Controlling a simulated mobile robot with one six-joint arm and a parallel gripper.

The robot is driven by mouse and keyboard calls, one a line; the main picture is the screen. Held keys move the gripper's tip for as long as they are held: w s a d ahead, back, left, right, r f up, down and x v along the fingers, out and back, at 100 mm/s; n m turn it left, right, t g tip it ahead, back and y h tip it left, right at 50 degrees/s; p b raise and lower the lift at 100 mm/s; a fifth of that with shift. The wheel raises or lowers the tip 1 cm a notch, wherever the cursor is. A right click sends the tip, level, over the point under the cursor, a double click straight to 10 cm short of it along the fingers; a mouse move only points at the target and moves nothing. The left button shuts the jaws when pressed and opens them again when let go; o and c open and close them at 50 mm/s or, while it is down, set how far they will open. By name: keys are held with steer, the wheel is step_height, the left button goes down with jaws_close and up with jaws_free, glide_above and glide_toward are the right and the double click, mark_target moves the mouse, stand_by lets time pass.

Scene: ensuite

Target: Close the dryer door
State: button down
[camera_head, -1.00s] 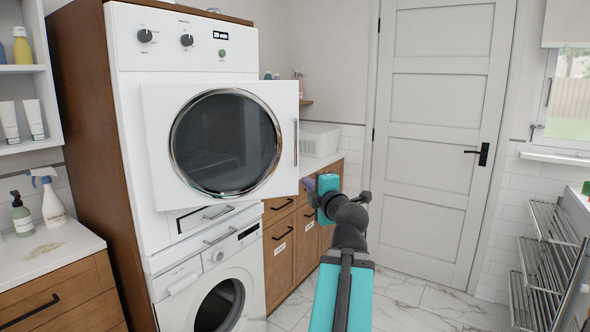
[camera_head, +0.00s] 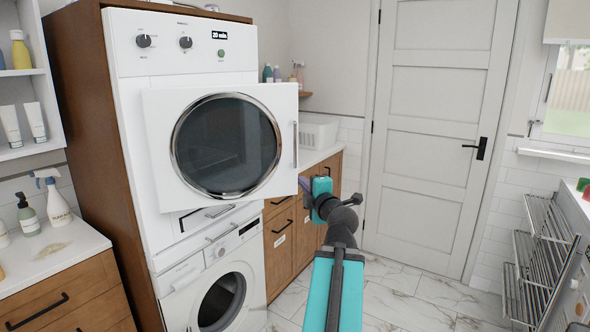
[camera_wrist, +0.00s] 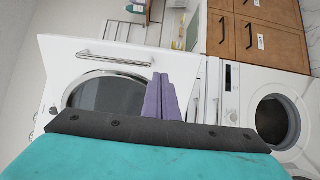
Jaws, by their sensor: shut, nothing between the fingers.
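The white dryer door (camera_head: 165,150), with its round dark window and a vertical bar handle (camera_head: 295,145) at its right edge, stands partly open in front of the dryer (camera_head: 120,60). In the wrist view the door (camera_wrist: 150,57) fills the left middle, its handle (camera_wrist: 113,57) near the top. My gripper (camera_head: 304,184) is at the door's lower right corner in the head view. Its purple fingers (camera_wrist: 161,98) are together and empty, overlapping the door's edge in the wrist view. I cannot tell whether they touch the door.
A washing machine (camera_head: 185,300) sits below the dryer. Wooden drawers (camera_head: 280,240) and a counter with a white basket (camera_head: 318,132) stand behind my gripper. A metal rack (camera_head: 540,260) is at the right. The marble floor (camera_head: 415,300) before the closed room door is clear.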

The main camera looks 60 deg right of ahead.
mark_target(290, 170)
steer(key=shift+p+x, duration=1)
steer(key=shift+p, duration=2.55)
steer(key=p, duration=0.6)
steer(key=shift+w+d, duration=0.2)
steer(key=shift+w, duration=0.2)
steer(key=shift+p+x, duration=0.6)
steer(key=shift+x, duration=2.6)
steer(key=shift+f, duration=0.1)
